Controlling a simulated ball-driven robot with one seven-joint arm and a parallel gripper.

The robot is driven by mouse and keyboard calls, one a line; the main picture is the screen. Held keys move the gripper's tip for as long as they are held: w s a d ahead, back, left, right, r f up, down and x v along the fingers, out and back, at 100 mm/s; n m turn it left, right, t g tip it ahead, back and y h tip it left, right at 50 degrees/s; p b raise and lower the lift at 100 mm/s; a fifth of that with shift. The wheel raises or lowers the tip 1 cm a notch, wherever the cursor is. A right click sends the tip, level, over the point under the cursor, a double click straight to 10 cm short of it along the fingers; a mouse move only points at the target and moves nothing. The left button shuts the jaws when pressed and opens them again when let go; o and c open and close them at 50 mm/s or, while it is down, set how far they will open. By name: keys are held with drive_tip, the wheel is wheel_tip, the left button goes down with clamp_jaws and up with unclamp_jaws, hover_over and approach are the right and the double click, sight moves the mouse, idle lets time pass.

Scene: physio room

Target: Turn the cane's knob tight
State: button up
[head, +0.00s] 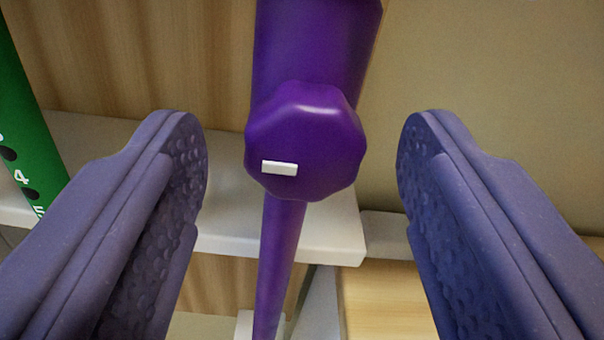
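The cane (282,250) is purple and runs from the top of the head view down past the middle, a thick tube above and a thinner one below. Its knob (310,135) is purple with a lobed rim and faces me in the centre of the view. A small white mark (280,168) lies nearly level on the knob's lower left part. My gripper (301,150) is open, with one blue-grey finger on each side of the knob. Gaps show between both fingertips and the knob, and it touches neither. The cane's top end is out of view.
A pale shelf or ledge (225,225) passes behind the cane. A green object with white and black markings (28,140) stands at the left edge. Wood-grain panelling (150,60) is behind on the left, and a plain beige wall (480,70) on the right.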

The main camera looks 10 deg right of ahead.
drive_tip(key=s+p, duration=0.1)
drive_tip(key=s, duration=0.7)
drive_tip(key=shift+p, duration=0.3)
drive_tip(key=shift+w, duration=0.1)
wheel_tip(320, 180, up, 21)
drive_tip(key=m, duration=0.1)
hover_over(314, 155)
drive_tip(key=s+r+g, duration=0.1)
drive_tip(key=s+r, duration=0.7)
drive_tip(key=r, duration=0.6)
drive_tip(key=s+r+g, duration=0.1)
drive_tip(key=s+r, duration=0.7)
drive_tip(key=r, duration=0.5)
drive_tip(key=shift+s+r+m+g, duration=0.15)
drive_tip(key=shift+r+m+g, duration=0.15)
drive_tip(key=shift+r+m, duration=0.1)
